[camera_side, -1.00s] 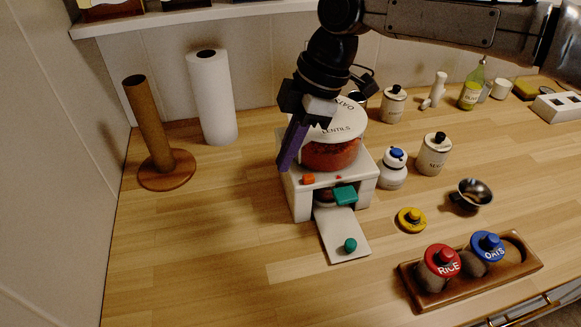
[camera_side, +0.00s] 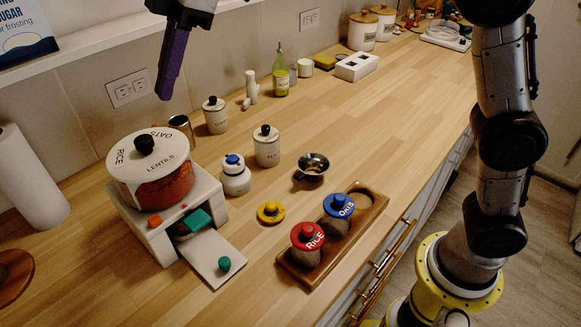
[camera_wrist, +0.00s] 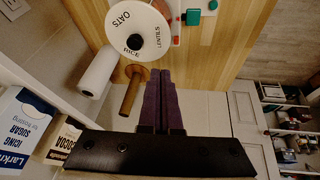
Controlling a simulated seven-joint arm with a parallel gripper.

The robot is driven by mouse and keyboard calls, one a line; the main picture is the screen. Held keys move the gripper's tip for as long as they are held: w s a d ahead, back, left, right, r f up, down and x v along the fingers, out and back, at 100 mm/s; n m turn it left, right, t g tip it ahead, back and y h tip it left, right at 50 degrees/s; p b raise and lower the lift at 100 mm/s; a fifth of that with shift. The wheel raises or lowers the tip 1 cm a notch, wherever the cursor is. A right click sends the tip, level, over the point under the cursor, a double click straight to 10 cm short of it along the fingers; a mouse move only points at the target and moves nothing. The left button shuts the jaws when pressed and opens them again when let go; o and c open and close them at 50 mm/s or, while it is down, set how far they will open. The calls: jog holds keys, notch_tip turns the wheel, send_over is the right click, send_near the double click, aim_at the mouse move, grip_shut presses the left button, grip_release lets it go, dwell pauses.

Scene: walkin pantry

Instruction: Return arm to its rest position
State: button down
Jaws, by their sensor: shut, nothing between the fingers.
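My gripper (camera_side: 172,62) hangs at the top of the side view, high above the counter, with its purple fingers pointing down. Its fingers lie side by side in the wrist view (camera_wrist: 161,95), shut with nothing between them. It is clear of everything on the counter. My arm rises at the right of the side view, and its upper part runs out of the picture. The lidded dispenser (camera_side: 150,170), marked oats, rice and lentils, sits on a white stand (camera_side: 208,199); the dispenser also shows in the wrist view (camera_wrist: 117,27).
A wooden rack (camera_side: 290,262) holds a red-lidded rice jar (camera_side: 308,238) and a blue-lidded oats jar (camera_side: 338,208). A metal cup (camera_side: 311,168), a yellow lid (camera_side: 271,212) and white canisters (camera_side: 266,146) stand nearby. A paper towel roll (camera_side: 28,185) is at the left. A shelf (camera_side: 110,45) runs above.

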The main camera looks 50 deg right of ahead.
jog(key=s+d+m+t+h, duration=0.15)
jog(key=s+d+m, duration=0.25)
jog(key=s+d, duration=0.45)
jog(key=s+d+m+t+h, duration=0.1)
jog(key=s+d+m+t, duration=0.3)
jog(key=d, duration=0.8)
jog(key=s+d+f+m+g+h, duration=0.1)
jog(key=s+d+f+m, duration=0.2)
jog(key=s+f, duration=0.3)
jog(key=s+d+f+m+g+h, duration=0.1)
jog(key=s+d+f+m, duration=0.3)
jog(key=s+f, duration=0.3)
jog(key=shift+f+m, duration=0.6)
jog(key=shift+f, duration=0.1)
